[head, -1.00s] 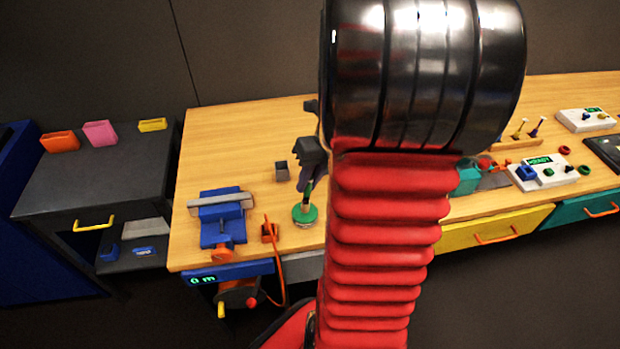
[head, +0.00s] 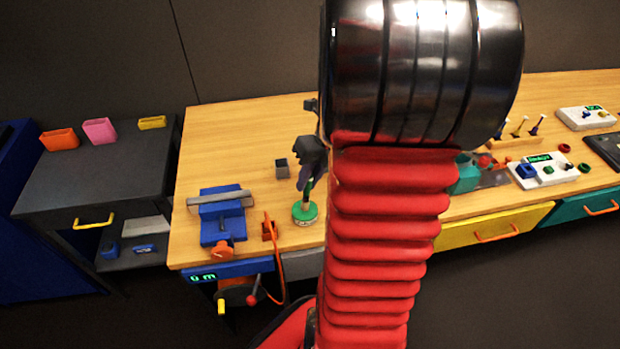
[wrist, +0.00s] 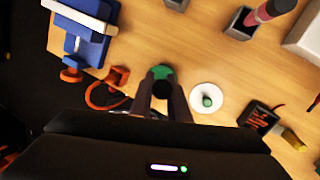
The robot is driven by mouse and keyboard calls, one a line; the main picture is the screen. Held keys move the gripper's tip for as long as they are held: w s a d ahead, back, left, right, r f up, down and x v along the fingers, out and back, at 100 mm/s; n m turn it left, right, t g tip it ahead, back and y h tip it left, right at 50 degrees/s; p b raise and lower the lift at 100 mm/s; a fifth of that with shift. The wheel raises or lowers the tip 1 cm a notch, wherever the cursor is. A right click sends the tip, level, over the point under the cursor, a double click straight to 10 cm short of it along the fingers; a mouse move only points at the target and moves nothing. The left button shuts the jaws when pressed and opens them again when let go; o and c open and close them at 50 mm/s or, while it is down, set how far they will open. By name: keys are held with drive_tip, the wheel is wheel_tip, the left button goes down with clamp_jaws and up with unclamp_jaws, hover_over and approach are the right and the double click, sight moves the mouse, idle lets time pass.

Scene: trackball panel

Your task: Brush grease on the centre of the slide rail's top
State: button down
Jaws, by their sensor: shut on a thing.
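The slide rail (head: 220,202) is a pale grey bar lying across the blue vise at the bench's left end. In the wrist view it shows at the top left (wrist: 80,15). A green-rimmed grease pot (head: 305,214) stands right of the vise. In the wrist view my fingers (wrist: 161,93) close around a dark round end, with the pot's green (wrist: 160,72) just beyond. The brush tip is hidden, so I cannot tell whether it touches the pot.
An orange block with a cable (head: 269,228) stands between vise and pot. A small grey open box (head: 282,168) is behind. In the wrist view, a white disc with a green knob (wrist: 207,98) lies right of my fingers. My arm covers the bench's middle in the head view.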

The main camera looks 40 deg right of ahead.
drive_tip(key=shift+f, duration=0.45)
idle(1.6)
drive_tip(key=shift+r, duration=0.15)
drive_tip(key=shift+r, duration=3.45)
